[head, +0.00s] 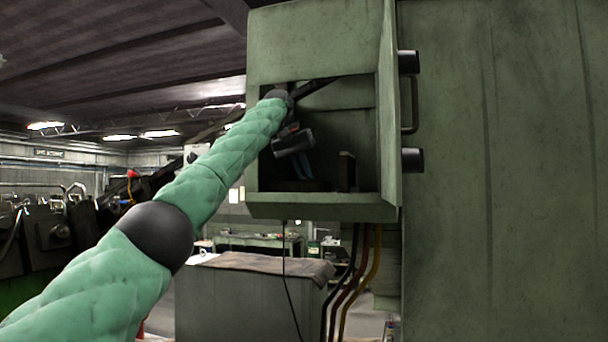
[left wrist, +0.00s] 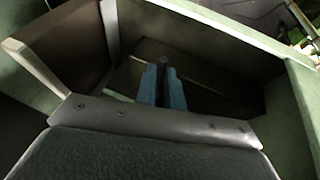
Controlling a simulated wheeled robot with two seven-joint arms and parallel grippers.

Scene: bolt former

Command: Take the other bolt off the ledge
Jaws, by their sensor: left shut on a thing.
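My left gripper (head: 299,177) reaches into the open recess of a green machine cabinet, its blue fingers pointing down near the recess floor. In the left wrist view the two blue fingers (left wrist: 163,82) are close together, shut on a small dark piece, the bolt (left wrist: 163,68), whose end shows between the tips. Most of the bolt is hidden by the fingers. The ledge (head: 320,208) is the green lower edge of the recess. I cannot tell whether the bolt touches the surface beneath it. My right gripper is in neither view.
A dark upright block (head: 346,171) stands inside the recess, right of the gripper. The cabinet door (head: 390,110) stands open at the right. Recess walls (left wrist: 215,45) surround the gripper closely. Cables (head: 352,285) hang below, beside a grey covered box (head: 245,300).

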